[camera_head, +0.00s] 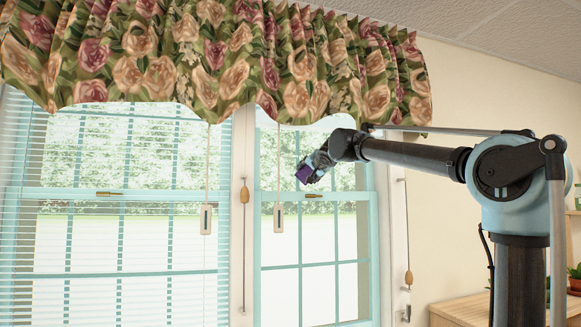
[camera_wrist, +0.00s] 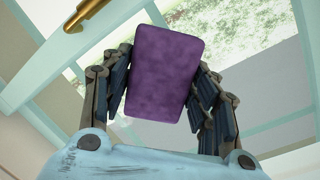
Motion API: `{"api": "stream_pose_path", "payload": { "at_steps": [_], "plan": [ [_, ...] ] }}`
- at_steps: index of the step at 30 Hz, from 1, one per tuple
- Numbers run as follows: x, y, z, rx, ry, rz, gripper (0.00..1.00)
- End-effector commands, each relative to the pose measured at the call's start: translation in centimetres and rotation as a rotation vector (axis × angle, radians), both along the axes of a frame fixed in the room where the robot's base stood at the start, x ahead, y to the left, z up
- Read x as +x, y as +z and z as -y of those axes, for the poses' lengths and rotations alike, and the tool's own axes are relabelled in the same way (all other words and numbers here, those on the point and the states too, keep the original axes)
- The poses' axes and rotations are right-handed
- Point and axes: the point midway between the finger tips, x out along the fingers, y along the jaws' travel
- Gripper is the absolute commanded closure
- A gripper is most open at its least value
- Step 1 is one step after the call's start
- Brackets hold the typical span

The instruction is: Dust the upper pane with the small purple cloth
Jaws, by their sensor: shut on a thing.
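The small purple cloth (camera_wrist: 164,72) is a flat, rounded rectangular pad in the wrist view. My gripper (camera_wrist: 165,85) is shut on it, with a finger against each side. In the head view the cloth (camera_head: 304,174) shows small at the tip of my gripper (camera_head: 312,168), in front of the right-hand window. The upper pane (camera_head: 342,150) of that window shows trees through its bars, above the middle rail. The cloth overlaps the lower part of this pane in the picture. I cannot tell whether it touches the glass.
A floral valance (camera_head: 215,60) hangs over the windows, just above my arm. A cord with a wooden knob (camera_head: 408,278) hangs at right. Cord pulls (camera_head: 279,218) hang near the cloth. A brass latch (camera_head: 313,196) sits on the rail. A wooden cabinet (camera_head: 460,308) stands lower right.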

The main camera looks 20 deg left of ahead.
Motion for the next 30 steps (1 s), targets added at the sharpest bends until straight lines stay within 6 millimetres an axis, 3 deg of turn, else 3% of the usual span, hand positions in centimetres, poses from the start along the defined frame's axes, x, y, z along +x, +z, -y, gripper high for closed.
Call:
{"api": "stream_pose_path", "payload": {
  "at_steps": [4,12,19,30],
  "plan": [
    [-3.1,1.9,-3.2,0.016,0.070,0.036,0.65],
    [-5.2,3.3,-5.1,0.032,0.118,0.062,0.65],
    [-4.5,3.4,-5.5,0.033,0.120,0.064,0.65],
    [-1.5,3.4,-7.1,0.033,0.118,0.063,0.65]
  ]
}}
